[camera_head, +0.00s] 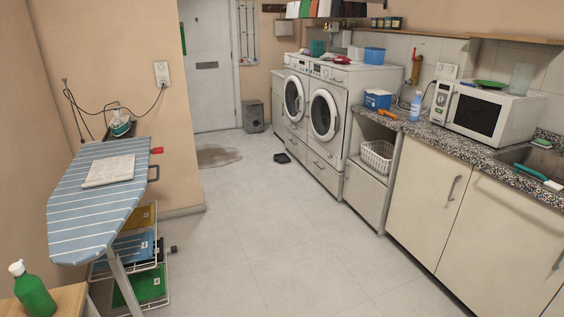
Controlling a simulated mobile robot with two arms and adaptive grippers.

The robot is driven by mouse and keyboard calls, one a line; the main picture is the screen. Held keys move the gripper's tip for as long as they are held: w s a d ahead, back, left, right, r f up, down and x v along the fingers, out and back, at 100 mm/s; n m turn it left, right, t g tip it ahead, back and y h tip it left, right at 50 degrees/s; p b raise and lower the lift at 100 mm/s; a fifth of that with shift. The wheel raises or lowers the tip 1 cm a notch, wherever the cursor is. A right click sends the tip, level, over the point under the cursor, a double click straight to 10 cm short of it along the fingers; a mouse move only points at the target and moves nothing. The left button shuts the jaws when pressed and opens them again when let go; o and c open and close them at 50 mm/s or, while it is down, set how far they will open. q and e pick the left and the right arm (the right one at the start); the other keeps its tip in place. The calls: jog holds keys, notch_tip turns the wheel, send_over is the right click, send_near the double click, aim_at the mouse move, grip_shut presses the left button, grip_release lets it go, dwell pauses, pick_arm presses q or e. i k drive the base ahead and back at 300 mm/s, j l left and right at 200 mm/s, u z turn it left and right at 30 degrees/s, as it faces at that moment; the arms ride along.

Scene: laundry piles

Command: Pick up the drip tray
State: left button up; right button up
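A small dark, shallow object (282,158) lies on the floor in front of the left washing machine. It may be the drip tray, but it is too small and far away to tell for sure. It lies apart from the machine's front, with bare floor around it. Neither of my grippers shows in the head view.
Two white front-loading machines (325,152) stand along the right, followed by a counter (440,138) with a microwave (482,110). A striped ironing board (70,198) stands at the left. A brownish wet-looking patch (217,156) lies near the door. The middle floor is clear.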

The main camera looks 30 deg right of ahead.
aim_at(281, 157)
jog(key=i+l+z, duration=0.2)
jog(key=i+z, duration=0.6)
jog(key=i, duration=6.2)
